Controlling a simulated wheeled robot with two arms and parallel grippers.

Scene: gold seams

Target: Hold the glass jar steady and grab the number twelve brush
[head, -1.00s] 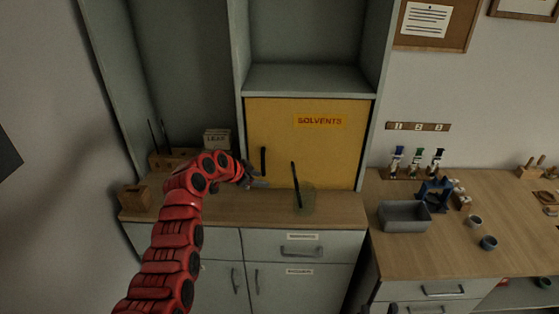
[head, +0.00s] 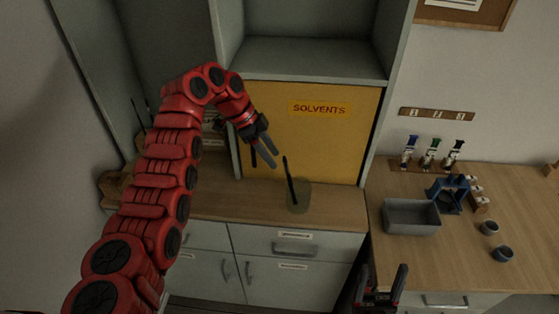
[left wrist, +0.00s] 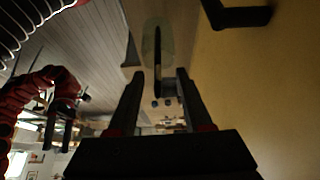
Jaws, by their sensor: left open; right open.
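The glass jar (head: 304,197) is greenish and see-through and stands on the wooden counter before the yellow cabinet door. One dark, thin brush (head: 290,182) leans in it, its upper end above the rim; no number is readable. My left gripper (head: 265,160) is open and empty, up and left of the jar, fingers pointing down toward it. In the left wrist view the jar (left wrist: 150,45) and dark brush (left wrist: 157,48) show beyond the gap between the open fingertips. My right gripper (head: 383,280) is open and empty at the bottom of the head view, far from the jar.
The yellow SOLVENTS door (head: 335,140) stands close behind the jar. A grey bin (head: 411,217), a blue stand (head: 448,194) and small grey cups (head: 502,254) are on the right bench. A wooden block (head: 114,186) is at left. The counter right of the jar is clear.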

